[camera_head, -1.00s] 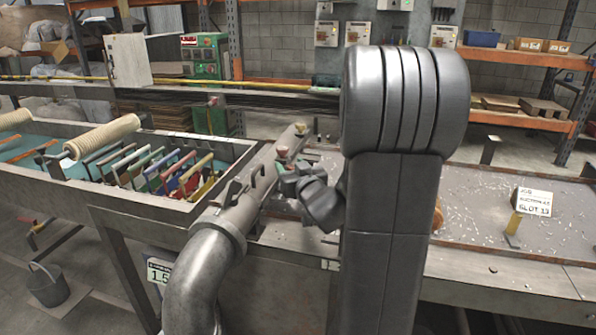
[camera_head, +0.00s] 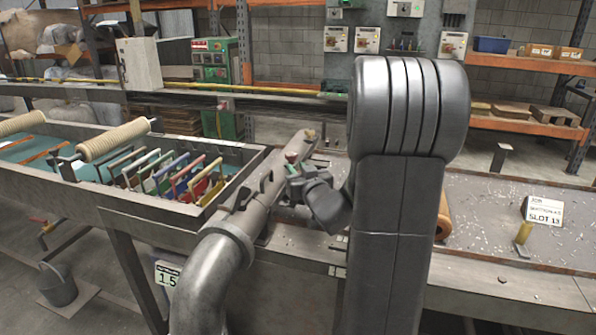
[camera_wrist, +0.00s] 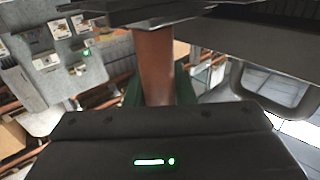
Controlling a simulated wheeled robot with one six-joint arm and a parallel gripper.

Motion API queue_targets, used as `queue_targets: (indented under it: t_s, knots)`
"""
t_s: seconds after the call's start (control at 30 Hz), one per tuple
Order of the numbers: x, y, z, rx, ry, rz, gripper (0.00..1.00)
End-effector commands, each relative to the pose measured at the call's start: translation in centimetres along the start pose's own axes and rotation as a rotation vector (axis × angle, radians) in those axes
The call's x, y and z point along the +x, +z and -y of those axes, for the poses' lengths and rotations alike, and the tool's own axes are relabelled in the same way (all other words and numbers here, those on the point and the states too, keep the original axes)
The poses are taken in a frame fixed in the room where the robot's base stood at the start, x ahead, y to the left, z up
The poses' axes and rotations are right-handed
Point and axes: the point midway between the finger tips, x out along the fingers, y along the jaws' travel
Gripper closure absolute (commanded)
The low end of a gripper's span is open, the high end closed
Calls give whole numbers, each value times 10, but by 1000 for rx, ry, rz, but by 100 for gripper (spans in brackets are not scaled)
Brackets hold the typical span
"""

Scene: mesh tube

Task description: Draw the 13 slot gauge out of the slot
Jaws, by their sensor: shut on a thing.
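My gripper (camera_head: 294,166) is beside the upper part of the slotted grey metal tube (camera_head: 262,190) in the head view. It is shut on a small piece with a reddish top and some green, which I take to be the slot gauge (camera_head: 291,158). In the wrist view the held piece shows as a brown-red shaft (camera_wrist: 153,65) between the dark jaws, with green parts on both sides behind it. Its number is not readable. The jaws and my arm hide its lower end, so I cannot tell how deep it sits in the tube.
A tray with several coloured framed pieces (camera_head: 180,178) stands left of the tube. A sign reading SLOT 13 (camera_head: 542,211) stands on the bench at right. My thick grey arm link blocks the middle.

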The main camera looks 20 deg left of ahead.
Motion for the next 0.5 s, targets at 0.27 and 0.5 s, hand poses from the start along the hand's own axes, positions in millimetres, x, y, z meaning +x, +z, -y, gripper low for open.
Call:
queue_targets:
  t_s: [0.27,0.5]
  knots:
    - [-3,1,-12,0,-1,-1,100]
    - [-6,1,-19,0,-3,1,100]
